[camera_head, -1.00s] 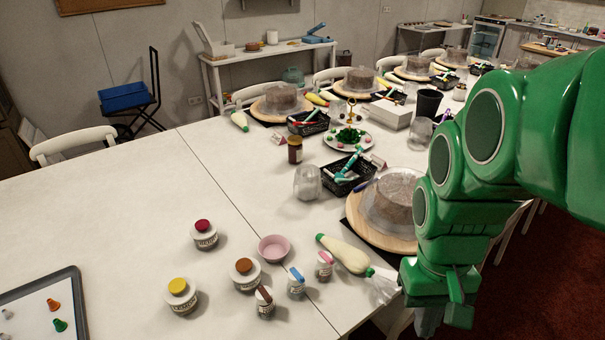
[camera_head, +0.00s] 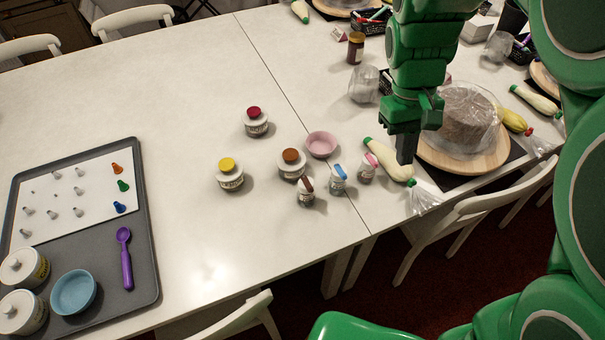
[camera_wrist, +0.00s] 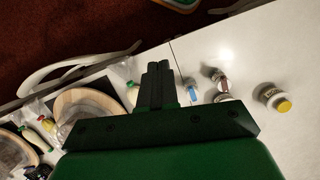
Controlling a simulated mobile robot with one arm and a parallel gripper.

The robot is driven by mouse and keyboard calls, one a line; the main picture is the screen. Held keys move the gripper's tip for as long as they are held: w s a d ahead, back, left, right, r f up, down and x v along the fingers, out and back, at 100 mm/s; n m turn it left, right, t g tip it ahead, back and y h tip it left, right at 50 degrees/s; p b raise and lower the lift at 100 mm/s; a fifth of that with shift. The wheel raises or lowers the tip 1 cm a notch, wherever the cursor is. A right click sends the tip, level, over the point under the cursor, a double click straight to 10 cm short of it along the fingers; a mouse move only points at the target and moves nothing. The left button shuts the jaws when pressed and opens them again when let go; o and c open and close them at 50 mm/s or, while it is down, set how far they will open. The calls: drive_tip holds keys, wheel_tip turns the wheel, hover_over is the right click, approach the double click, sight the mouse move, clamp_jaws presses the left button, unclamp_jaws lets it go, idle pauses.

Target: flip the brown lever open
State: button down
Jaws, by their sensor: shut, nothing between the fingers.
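The brown lever (camera_head: 307,185) tops a small jar (camera_head: 306,199) near the table's front edge, left of similar jars with a blue lever (camera_head: 341,171) and a pink lever (camera_head: 370,159). The brown lever appears to lie flat across its lid. It also shows small in the wrist view (camera_wrist: 224,84). In the wrist view my closed fingers (camera_wrist: 157,68) are left of the jars.
A brown-lidded jar (camera_head: 291,166) stands close behind the brown-lever jar. A yellow-lidded jar (camera_head: 229,178), red-lidded jar (camera_head: 256,125) and pink bowl (camera_head: 321,145) are nearby. Table left of the jars is clear up to the tray (camera_head: 150,255).

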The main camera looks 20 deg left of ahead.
drive_tip(key=w+a+f+n+h, duration=0.1)
drive_tip(key=w+a+f+n, duration=0.15)
drive_tip(key=a, duration=0.55)
drive_tip(key=w+a+f+n, duration=0.2)
drive_tip(key=w+a+f, duration=0.1)
drive_tip(key=a, duration=0.5)
drive_tip(key=n+h, duration=0.1)
drive_tip(key=n, duration=0.2)
approach(306, 187)
drive_tip(key=a+r, duration=0.3)
drive_tip(key=a, duration=0.2)
drive_tip(key=shift+w+r+t, duration=0.3)
drive_tip(key=shift+w+t, duration=0.1)
drive_tip(key=shift+w, duration=0.05)
drive_tip(key=shift+f, duration=0.1)
drive_tip(key=x, duration=0.3)
drive_tip(key=d+x, duration=0.1)
drive_tip(key=x, duration=0.3)
drive_tip(key=d+r+x, duration=0.1)
drive_tip(key=x, duration=0.2)
drive_tip(key=shift+s+d+f, duration=0.2)
drive_tip(key=shift+s+f, duration=0.15)
drive_tip(key=shift+f, duration=0.05)
drive_tip(key=shift+s+d, duration=0.2)
drive_tip(key=shift+d, duration=0.5)
